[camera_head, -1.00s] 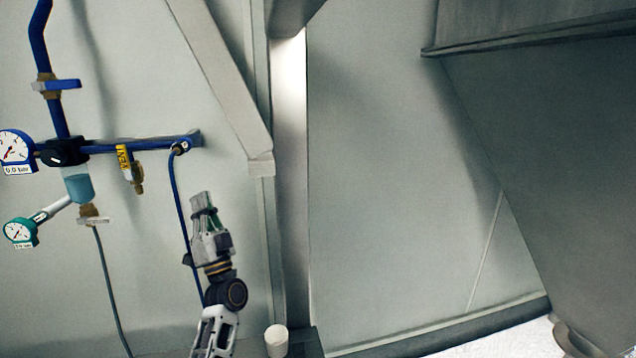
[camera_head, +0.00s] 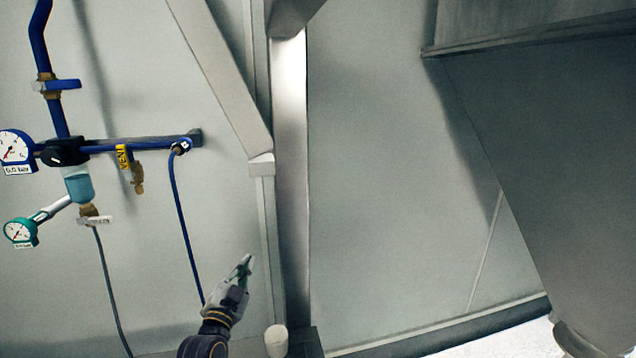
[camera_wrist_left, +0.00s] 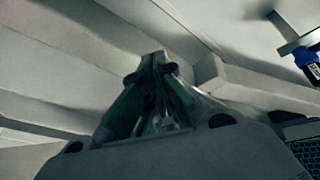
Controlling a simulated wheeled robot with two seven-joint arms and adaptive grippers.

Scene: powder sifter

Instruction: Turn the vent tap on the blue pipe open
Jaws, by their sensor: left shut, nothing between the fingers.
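The wrist view shows the green-sided fingers (camera_wrist_left: 157,75) coming together at the tips. The tap is not recognisable there. My right gripper is not in view.
A blue hose (camera_head: 181,225) hangs from the pipe's right end, between gripper and tap. Gauges (camera_head: 15,147) and a blue-tinted bowl (camera_head: 78,185) sit left of the tap. A beam and post (camera_head: 291,180) stand right of the gripper; a white cylinder (camera_head: 276,341) is below.

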